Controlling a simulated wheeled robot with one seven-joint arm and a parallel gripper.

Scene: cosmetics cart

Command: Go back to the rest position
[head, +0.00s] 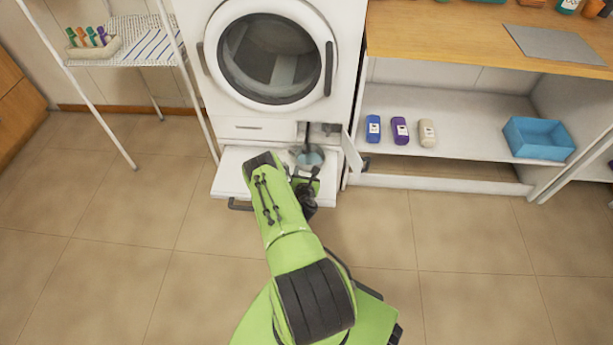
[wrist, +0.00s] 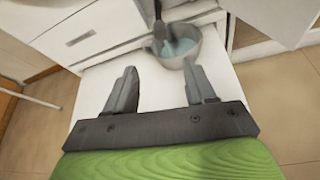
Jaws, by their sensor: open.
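My gripper (wrist: 163,88) is open and empty in the wrist view, its two dark fingers spread over a white pulled-out shelf (wrist: 88,98). Just past the fingers stands a grey cup (wrist: 188,57) with light blue liquid in it and something dark rising at its left side. In the head view the cup (head: 309,157) sits at the back of the white shelf, under the washing machine. My green arm reaches forward to it and hides part of the shelf and most of the gripper.
The washing machine (head: 270,102) stands above the shelf, with a small door (head: 352,152) open at its lower right. Blue, purple and beige bottles (head: 400,130) and a blue bin (head: 537,140) are on the right-hand shelf. A wire rack (head: 140,50) stands left. The tiled floor is clear.

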